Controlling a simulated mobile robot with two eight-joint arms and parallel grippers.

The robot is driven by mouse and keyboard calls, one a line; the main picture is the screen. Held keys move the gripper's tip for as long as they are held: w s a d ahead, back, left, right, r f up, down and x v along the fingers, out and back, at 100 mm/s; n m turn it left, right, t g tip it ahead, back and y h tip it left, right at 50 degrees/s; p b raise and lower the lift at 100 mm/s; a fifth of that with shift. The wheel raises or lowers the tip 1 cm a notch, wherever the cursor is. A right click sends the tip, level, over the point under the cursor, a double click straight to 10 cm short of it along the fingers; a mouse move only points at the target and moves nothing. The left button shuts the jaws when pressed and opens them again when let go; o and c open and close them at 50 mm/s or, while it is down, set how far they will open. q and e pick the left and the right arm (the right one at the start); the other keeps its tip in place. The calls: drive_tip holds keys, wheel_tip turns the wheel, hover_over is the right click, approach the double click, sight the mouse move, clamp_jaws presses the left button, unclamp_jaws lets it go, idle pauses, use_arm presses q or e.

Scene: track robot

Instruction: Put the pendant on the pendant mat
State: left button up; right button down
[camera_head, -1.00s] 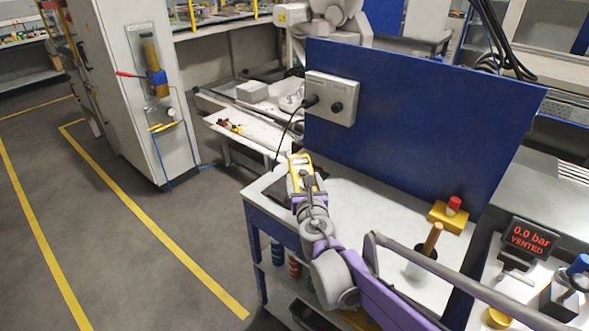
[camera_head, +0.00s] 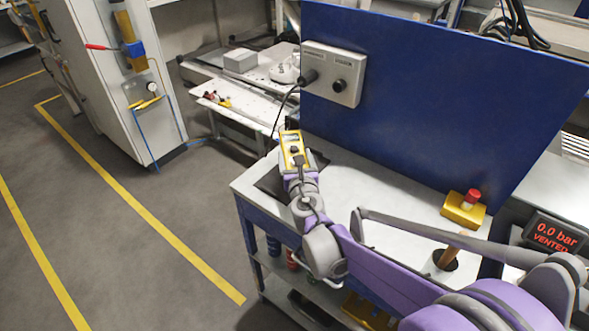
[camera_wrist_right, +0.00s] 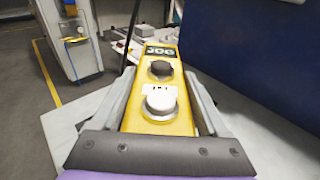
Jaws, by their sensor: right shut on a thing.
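I cannot tell whether the pendant touches the mat. My left gripper is out of view.
A blue panel (camera_head: 430,100) stands behind the worktop (camera_head: 385,190) and carries the grey socket box (camera_head: 334,73). A yellow box with a red button (camera_head: 464,208) and a wooden handle in a holder (camera_head: 447,258) stand to the right. The worktop's middle is clear.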

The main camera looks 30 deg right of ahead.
drive_tip(key=shift+f+b, duration=0.4)
drive_tip(key=shift+f, duration=1.65)
drive_tip(key=shift+f, duration=0.2)
unclamp_jaws()
drive_tip(key=shift+r, duration=0.15)
drive_tip(key=shift+s+r, duration=0.1)
drive_tip(key=shift+s, duration=0.05)
drive_tip(key=p+v, duration=0.1)
drive_tip(key=v, duration=1)
drive_tip(key=shift+s+a, duration=0.25)
